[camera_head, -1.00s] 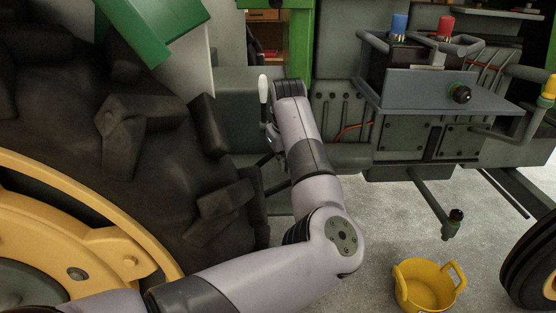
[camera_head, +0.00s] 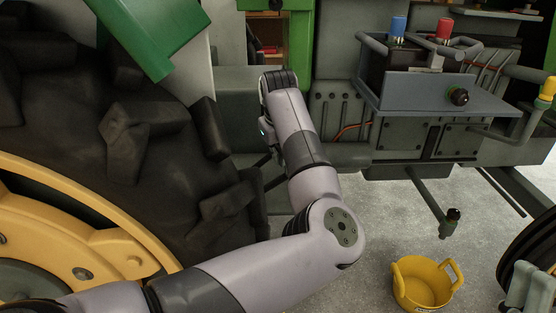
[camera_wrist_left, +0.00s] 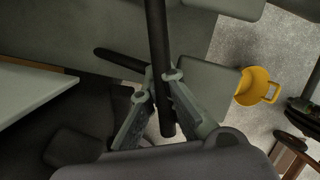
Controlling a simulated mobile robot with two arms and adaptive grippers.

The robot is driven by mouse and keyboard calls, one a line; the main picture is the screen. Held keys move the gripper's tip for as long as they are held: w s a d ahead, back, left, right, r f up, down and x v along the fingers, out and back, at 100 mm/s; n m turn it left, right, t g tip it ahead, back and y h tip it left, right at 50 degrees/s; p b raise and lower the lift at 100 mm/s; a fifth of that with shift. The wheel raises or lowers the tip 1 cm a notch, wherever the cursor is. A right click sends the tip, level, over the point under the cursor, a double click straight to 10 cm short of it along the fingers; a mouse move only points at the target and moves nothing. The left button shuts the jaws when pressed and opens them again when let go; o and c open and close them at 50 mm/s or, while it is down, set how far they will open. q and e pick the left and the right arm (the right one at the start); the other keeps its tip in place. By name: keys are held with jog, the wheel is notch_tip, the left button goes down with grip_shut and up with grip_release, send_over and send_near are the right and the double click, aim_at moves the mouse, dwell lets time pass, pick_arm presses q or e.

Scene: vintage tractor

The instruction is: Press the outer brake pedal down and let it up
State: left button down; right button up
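In the left wrist view my left gripper (camera_wrist_left: 160,82) has its two grey fingers converging on either side of a dark rod (camera_wrist_left: 156,30). The rod hides the space between the fingertips, so I cannot tell whether they hold it, only touch it, or are apart from it. In the head view my left wrist (camera_head: 280,82) reaches in beside the tractor's big rear wheel and hides this gripper. A flat grey plate (camera_wrist_left: 205,88), possibly a pedal, lies just right of the fingers; I cannot confirm which pedal it is. My right gripper (camera_head: 527,288) shows partly at the lower right corner.
The large rear tyre (camera_head: 150,150) stands close on the left of my arm. A grey control box (camera_head: 440,92) with red and blue knobs is at the upper right. A yellow bucket (camera_head: 424,285) stands on the open floor.

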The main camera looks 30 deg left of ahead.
pick_arm(q)
jog(key=shift+s+a+r, duration=0.2)
jog(key=shift+r, duration=0.15)
jog(key=shift+s+a+r+p, duration=0.2)
jog(key=shift+a+r+p, duration=0.2)
jog(key=shift+p, duration=0.15)
jog(key=shift+s+a+r+p, duration=0.25)
jog(key=shift+a+r+p, duration=0.15)
jog(key=shift+r, duration=0.1)
pick_arm(e)
jog(key=w+f+g+h, duration=0.2)
jog(key=w+f+g, duration=0.3)
jog(key=w, duration=0.1)
jog(key=shift+w+a+f, duration=0.15)
jog(key=shift+a+f, duration=0.25)
jog(key=shift+a, duration=0.05)
